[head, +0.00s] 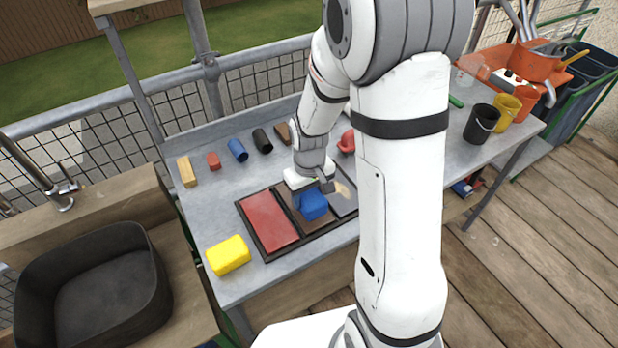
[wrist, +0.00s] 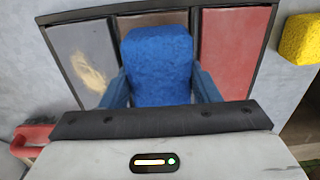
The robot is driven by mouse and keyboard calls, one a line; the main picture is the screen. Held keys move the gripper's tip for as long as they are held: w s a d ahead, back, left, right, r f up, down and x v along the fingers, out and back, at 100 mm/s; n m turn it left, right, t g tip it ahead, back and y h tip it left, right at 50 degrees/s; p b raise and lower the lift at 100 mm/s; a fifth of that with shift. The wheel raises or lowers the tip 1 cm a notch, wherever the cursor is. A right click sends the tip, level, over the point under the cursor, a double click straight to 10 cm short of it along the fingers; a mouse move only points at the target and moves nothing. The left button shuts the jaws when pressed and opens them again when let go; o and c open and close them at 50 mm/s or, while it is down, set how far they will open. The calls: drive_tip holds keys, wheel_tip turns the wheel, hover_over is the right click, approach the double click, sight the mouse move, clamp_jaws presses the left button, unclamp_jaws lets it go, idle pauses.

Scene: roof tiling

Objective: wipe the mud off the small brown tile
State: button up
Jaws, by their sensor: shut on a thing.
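My gripper (head: 318,188) is shut on a blue sponge (head: 312,206), which also fills the middle of the wrist view (wrist: 158,65). The sponge is over the brown tile (wrist: 150,19), the middle one of three in a dark-framed tray (head: 267,257). I cannot tell whether the sponge touches the tile. Only a strip of the brown tile shows clearly in the wrist view, with no clear mud on it; the sponge hides most of the rest. A red tile (head: 268,222) lies on one side. A grey tile (wrist: 80,58) with a tan smear lies on the other.
A yellow sponge (head: 228,255) lies beside the tray at the front left. Several small blocks and cylinders, including a blue one (head: 237,150), line the back of the grey table (head: 215,205). A red object (head: 346,141) is behind the tray. Black (head: 481,124) and yellow buckets stand right.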

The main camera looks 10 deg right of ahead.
drive_tip(key=shift+r+p, duration=1.5)
drive_tip(key=shift+r, duration=0.95)
